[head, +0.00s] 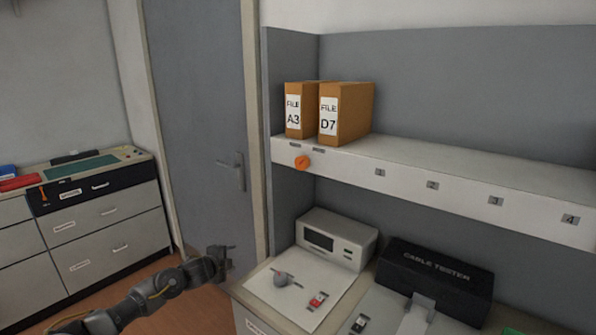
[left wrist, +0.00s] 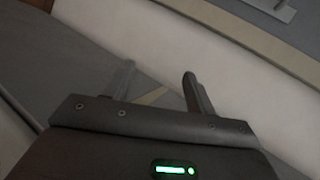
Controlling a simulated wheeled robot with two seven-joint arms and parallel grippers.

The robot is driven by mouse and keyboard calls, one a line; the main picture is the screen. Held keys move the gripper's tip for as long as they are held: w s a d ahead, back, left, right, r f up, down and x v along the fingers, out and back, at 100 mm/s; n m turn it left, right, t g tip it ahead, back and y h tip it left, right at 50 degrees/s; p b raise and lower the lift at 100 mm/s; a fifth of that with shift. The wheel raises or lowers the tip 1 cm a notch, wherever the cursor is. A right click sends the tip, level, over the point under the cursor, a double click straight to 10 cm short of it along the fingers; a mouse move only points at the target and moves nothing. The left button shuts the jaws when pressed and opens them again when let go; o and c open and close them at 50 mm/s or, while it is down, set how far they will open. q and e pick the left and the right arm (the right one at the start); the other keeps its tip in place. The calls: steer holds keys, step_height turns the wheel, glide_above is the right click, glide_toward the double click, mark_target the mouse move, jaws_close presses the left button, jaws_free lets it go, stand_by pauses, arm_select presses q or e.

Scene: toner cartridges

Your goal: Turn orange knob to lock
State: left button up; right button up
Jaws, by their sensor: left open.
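The orange knob (head: 302,162) sits on the front face of the shelf (head: 420,185), below the file boxes marked A3 (head: 294,120) and D7 (head: 329,122). My left gripper (head: 228,257) is in front of the door, left of the desk and well below and left of the knob, apart from it. In the left wrist view its two fingers (left wrist: 160,90) stand apart with nothing between them. The knob does not show in the left wrist view. My right gripper is not in view.
A grey-white device (head: 337,238), a white sheet with small items (head: 300,292) and a black cable tester (head: 434,278) stand on the desk below the shelf. A grey door with a handle (head: 238,172) is behind my left arm. Drawers (head: 105,222) stand at the left.

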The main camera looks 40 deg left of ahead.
arm_select(q)
steer(key=w+d+r+m+t+h, duration=0.15)
steer(key=d+r+m, duration=0.25)
steer(key=r, duration=0.7)
steer(key=w+d+r+m+t+y, duration=0.1)
steer(key=w+d+r+m+t, duration=0.15)
steer(key=r, duration=0.85)
steer(key=m+t+h, duration=0.2)
steer(key=m+h, duration=0.1)
steer(key=m, duration=1.2)
glide_toward(300, 164)
steer(key=w+p, duration=0.1)
steer(key=w, duration=0.1)
steer(key=w+p, duration=0.2)
steer(key=w, duration=0.1)
steer(key=w+p, duration=0.2)
steer(key=w, duration=0.1)
steer(key=shift+w+a+r, duration=0.1)
steer(key=shift+w+a, duration=0.1)
steer(key=shift+a, duration=0.2)
steer(key=shift+w+p, duration=0.35)
steer(key=shift+w, duration=0.2)
steer(key=shift+c, duration=0.5)
